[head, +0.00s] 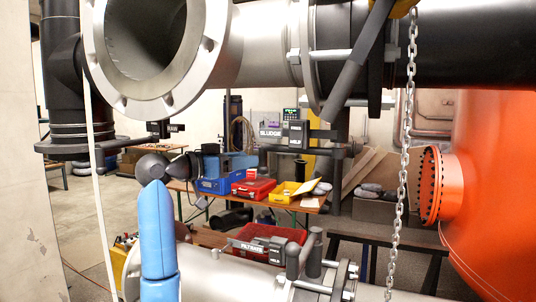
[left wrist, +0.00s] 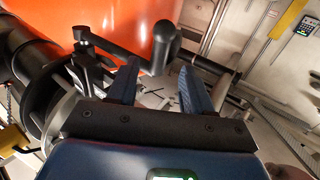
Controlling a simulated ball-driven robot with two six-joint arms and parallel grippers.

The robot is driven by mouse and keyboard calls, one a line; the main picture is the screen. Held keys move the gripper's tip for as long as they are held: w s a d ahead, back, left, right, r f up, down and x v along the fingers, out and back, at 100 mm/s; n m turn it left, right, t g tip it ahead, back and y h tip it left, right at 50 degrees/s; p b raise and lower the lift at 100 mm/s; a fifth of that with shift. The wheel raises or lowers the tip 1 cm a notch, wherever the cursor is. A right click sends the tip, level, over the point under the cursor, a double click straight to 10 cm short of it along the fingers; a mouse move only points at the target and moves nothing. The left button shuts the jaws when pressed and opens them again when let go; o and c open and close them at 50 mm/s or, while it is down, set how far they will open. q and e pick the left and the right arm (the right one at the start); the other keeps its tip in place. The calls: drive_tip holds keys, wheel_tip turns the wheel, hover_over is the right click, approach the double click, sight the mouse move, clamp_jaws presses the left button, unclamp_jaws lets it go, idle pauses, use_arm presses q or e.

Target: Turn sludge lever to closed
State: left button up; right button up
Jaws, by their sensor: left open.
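The dark sludge lever (left wrist: 122,47) shows in the left wrist view. Its arm runs from a post at the left to a thick black knob (left wrist: 164,46). My left gripper (left wrist: 157,78) is open, with its blue fingers on either side of the gap just below the knob in the picture. I cannot tell whether they touch it. In the head view, my left gripper (head: 262,157) reaches right, below the SLUDGE label (head: 270,132) and a black marker plate (head: 297,133). The lever is hard to separate from dark parts there. My right gripper is not in view.
A flanged grey pipe (head: 262,45) crosses above. A chain (head: 403,170) hangs at the right before the orange tank (head: 497,190). The FILTRATE valve handle (head: 314,255) stands on the lower pipe. A bench with a red toolbox (head: 254,188) and a yellow bin (head: 284,194) is behind.

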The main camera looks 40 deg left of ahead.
sight(265, 164)
use_arm(q)
drive_tip(key=p+x, duration=0.1)
drive_tip(key=x, duration=0.6)
drive_tip(key=shift+d+f+p, duration=0.1)
drive_tip(key=shift+f+p, duration=0.05)
drive_tip(key=shift+p, duration=0.15)
drive_tip(key=shift+w, duration=0.35)
drive_tip(key=shift+w+d, duration=0.1)
drive_tip(key=shift+w, duration=0.1)
drive_tip(key=shift+c, duration=0.4)
clamp_jaws()
